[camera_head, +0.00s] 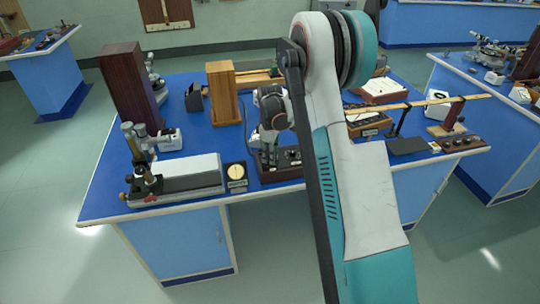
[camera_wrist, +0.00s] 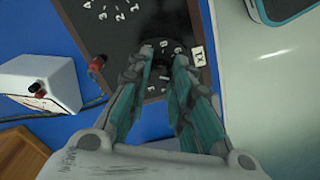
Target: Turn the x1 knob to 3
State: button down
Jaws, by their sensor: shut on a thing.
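The dark knob box (camera_head: 281,173) sits near the front edge of the blue bench, under my gripper (camera_head: 268,150). In the wrist view the box's dark top panel (camera_wrist: 125,45) shows white numerals and a white x1 label (camera_wrist: 197,55). My gripper (camera_wrist: 163,52) reaches over the panel beside that label, its two fingers closed around the black x1 knob (camera_wrist: 161,43). The fingers hide most of the knob, so its pointer and setting cannot be read. Part of another dial's numerals shows at the upper left.
A red terminal (camera_wrist: 97,65) stands on the panel. A white-topped instrument (camera_head: 190,174) and a small round meter (camera_head: 236,172) lie left of the box. A wooden block (camera_head: 222,93) stands behind. A long wooden bar (camera_head: 430,103) extends to the right.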

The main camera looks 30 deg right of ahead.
jog(key=m, duration=0.5)
jog(key=shift+b, duration=0.4)
jog(key=m, duration=0.4)
jog(key=shift+m, duration=0.3)
jog(key=m+b, duration=0.1)
jog(key=m, duration=0.4)
jog(key=shift+m, duration=2.4)
jog(key=c, duration=1.4)
grip_release()
jog(key=shift+r, duration=0.1)
